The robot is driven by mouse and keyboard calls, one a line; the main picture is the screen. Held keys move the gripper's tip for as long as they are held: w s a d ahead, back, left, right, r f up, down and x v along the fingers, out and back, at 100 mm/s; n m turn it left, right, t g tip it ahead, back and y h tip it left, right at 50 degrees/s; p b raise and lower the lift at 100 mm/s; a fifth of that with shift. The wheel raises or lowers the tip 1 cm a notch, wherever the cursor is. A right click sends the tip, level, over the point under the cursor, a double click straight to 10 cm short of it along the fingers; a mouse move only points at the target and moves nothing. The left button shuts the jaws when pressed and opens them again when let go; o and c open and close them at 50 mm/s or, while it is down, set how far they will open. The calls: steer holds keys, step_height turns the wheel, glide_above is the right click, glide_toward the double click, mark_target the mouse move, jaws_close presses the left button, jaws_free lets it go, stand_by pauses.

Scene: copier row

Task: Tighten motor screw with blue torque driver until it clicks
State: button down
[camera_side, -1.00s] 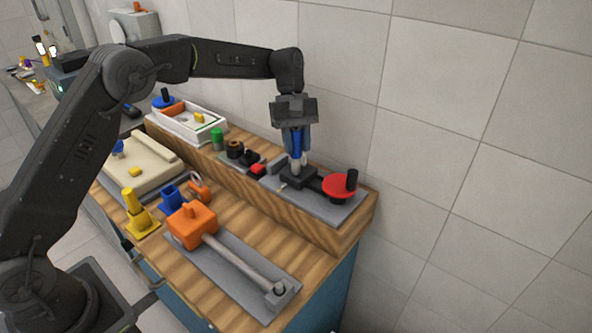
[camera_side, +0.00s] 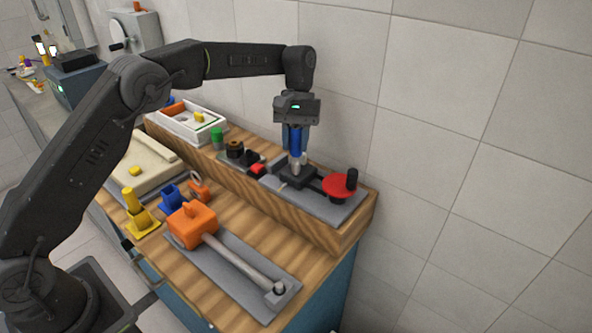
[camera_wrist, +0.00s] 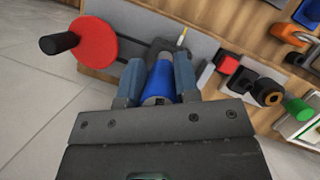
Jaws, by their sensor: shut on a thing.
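My gripper (camera_side: 295,137) is shut on the blue torque driver (camera_side: 296,142), which points down over a dark block (camera_side: 297,177) on the grey plate at the right end of the raised shelf. The driver's pale lower part reaches the block. In the wrist view the blue driver (camera_wrist: 158,82) sits between my two fingers. The motor screw itself is hidden under the driver, so I cannot tell whether the tip sits in it. A red disc with a black knob (camera_side: 340,186) is joined to the right of the block; it also shows in the wrist view (camera_wrist: 97,44).
Left of the plate stand a small red-topped block (camera_side: 257,169), a black and brown round part (camera_side: 235,149) and a green cylinder (camera_side: 217,138). An orange mallet-like part (camera_side: 192,225) lies on the lower bench. The wall is close behind.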

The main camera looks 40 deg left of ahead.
steer(key=shift+r, duration=0.4)
steer(key=n+t+h, duration=0.1)
steer(key=n, duration=0.2)
steer(key=n+t+h, duration=0.1)
steer(key=n, duration=0.2)
steer(key=shift+w+n, duration=0.15)
steer(key=shift+n, duration=0.15)
steer(key=n+t, duration=0.1)
steer(key=n, duration=0.1)
steer(key=n+t, duration=0.1)
steer(key=n, duration=0.2)
steer(key=shift+w+d, duration=0.1)
steer(key=shift+d, duration=0.05)
steer(key=n+t, duration=0.1)
steer(key=n, duration=0.2)
steer(key=shift+w, duration=0.15)
steer(key=shift+f, duration=0.1)
steer(key=shift+f, duration=0.6)
